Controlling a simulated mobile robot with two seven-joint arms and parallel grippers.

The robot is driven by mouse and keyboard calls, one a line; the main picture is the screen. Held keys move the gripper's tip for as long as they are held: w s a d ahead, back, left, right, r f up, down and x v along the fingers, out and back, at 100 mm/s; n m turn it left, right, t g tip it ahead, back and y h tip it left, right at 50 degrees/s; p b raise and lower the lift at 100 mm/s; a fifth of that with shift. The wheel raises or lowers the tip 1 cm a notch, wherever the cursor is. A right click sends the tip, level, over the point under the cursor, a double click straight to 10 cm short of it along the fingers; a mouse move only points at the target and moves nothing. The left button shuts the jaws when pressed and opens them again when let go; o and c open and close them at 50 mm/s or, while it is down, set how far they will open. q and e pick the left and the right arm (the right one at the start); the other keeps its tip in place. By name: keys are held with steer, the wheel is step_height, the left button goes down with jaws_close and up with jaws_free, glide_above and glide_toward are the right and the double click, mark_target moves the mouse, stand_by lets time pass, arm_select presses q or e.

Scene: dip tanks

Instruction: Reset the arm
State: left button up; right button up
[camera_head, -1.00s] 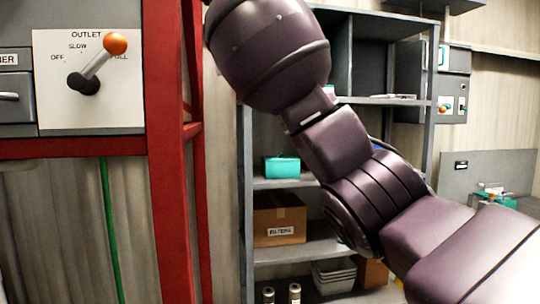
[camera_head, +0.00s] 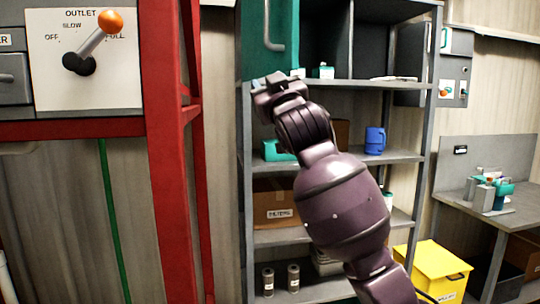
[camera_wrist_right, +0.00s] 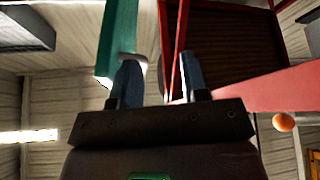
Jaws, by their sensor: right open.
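My right gripper (camera_head: 278,86) is raised in front of the shelf unit, just below a green door (camera_head: 262,45). In the right wrist view its two fingers (camera_wrist_right: 163,85) are apart with nothing between them. The green door (camera_wrist_right: 117,40) shows beyond the left finger there. The outlet lever (camera_head: 93,45) with its orange knob stands on a white panel (camera_head: 120,85) at the upper left, tilted up and right toward FULL. The gripper is well to the right of the lever and apart from it. My left gripper is not in view.
A red frame (camera_head: 170,150) stands between the panel and the shelf unit (camera_head: 245,180). The shelves hold a blue mug (camera_head: 375,140), a cardboard box (camera_head: 275,208) and canisters (camera_head: 293,278). A yellow bin (camera_head: 437,270) and a workbench (camera_head: 490,210) are at the right.

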steer(key=s+d+f+m+g+h, duration=0.15)
steer(key=d+f, duration=0.45)
steer(key=f, duration=0.8)
steer(key=s+d+f+m+h, duration=0.1)
steer(key=s+d+f+h, duration=0.15)
steer(key=d+f, duration=0.75)
steer(key=s+d+f+m+g+h, duration=0.1)
steer(key=s+f+m, duration=0.15)
steer(key=f, duration=1.55)
steer(key=s+d+f+m+g+h, duration=0.1)
steer(key=s+d+f+g, duration=0.1)
steer(key=s+f, duration=0.8)
steer(key=s+d+f+g+h, duration=0.1)
steer(key=s+d+f+g, duration=0.2)
steer(key=s+f, duration=0.6)
steer(key=s+d+f+m+g+h, duration=0.1)
steer(key=s+d+f+g, duration=0.1)
steer(key=s+d+f, duration=0.4)
steer(key=s+f, duration=0.4)
steer(key=s, duration=0.1)
steer(key=shift+f+m+h, duration=0.3)
steer(key=shift+g, duration=0.25)
